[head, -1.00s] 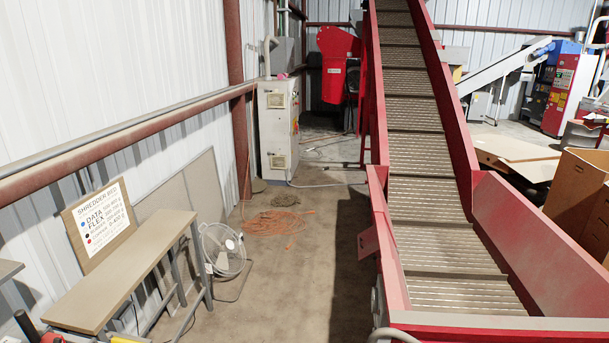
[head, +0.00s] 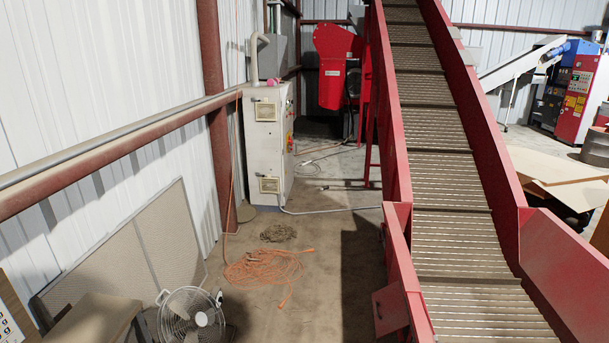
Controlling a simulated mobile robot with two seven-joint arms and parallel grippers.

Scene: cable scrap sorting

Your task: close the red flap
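A small red plate (head: 391,308) juts out from the lower left side of the red conveyor (head: 408,262). It looks like a flap standing open, but I cannot tell for sure that it is the red flap. Its hinge is not clear from here. A red hopper-like machine part (head: 337,66) stands at the back, left of the conveyor. Neither of my grippers is in view.
A fan (head: 190,317) and a bench (head: 95,318) stand at the lower left. A coiled orange cable (head: 262,267) and a dark coil (head: 278,233) lie on the floor (head: 325,290). A grey-white cabinet (head: 268,145) stands by the wall.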

